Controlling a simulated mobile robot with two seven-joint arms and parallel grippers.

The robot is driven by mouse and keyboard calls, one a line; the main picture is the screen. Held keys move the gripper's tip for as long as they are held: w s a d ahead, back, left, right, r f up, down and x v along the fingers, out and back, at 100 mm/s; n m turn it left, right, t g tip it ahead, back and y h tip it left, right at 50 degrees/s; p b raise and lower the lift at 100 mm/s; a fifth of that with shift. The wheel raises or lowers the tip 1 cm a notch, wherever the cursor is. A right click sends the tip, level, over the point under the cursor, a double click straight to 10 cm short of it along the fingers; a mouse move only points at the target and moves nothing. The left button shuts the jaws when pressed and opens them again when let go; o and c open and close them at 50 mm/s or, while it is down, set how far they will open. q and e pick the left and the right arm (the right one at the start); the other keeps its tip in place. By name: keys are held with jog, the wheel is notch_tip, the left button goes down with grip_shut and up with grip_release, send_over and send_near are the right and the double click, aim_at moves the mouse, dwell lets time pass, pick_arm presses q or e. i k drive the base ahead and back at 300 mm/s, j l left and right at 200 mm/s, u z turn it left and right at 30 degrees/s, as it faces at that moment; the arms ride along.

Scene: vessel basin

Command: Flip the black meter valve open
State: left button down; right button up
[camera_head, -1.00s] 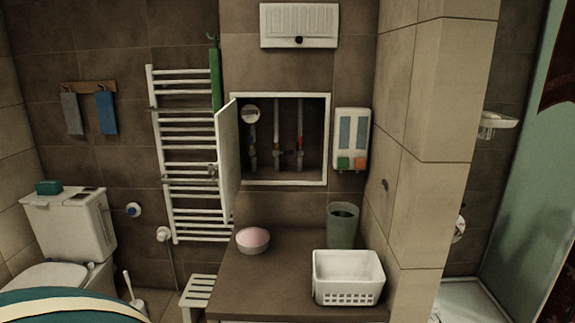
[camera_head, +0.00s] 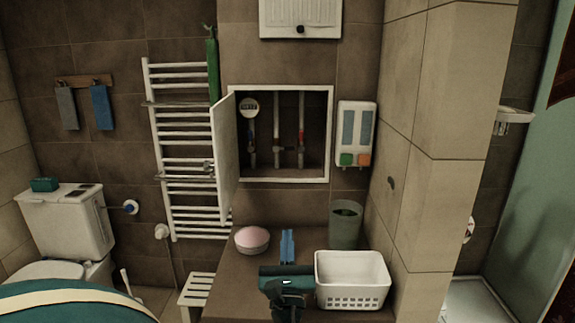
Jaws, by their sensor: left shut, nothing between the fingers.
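A recessed wall cabinet (camera_head: 331,135) stands open, its white door (camera_head: 226,160) swung out to the left. Inside are a round white meter (camera_head: 249,108) on the left pipe and more upright pipes (camera_head: 277,120). A small red valve part (camera_head: 301,136) shows on the right pipe. The dark valve part (camera_head: 252,149) below the meter is too small to tell its handle position. My left gripper (camera_head: 287,234), with blue fingers, is shut and empty, pointing toward the wall. It shows over the counter, below the cabinet, apart from the valves. My right gripper is out of view.
On the counter (camera_head: 235,285) are a pink-filled bowl (camera_head: 252,239) left of my gripper, a grey-green bin (camera_head: 345,225) and a white basket (camera_head: 352,279) to its right. A towel radiator (camera_head: 185,145) is beside the door. A dispenser (camera_head: 355,135) hangs right of the cabinet.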

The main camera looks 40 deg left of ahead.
aim_at(276, 149)
jog(key=i+j, duration=0.65)
jog(key=j, duration=0.2)
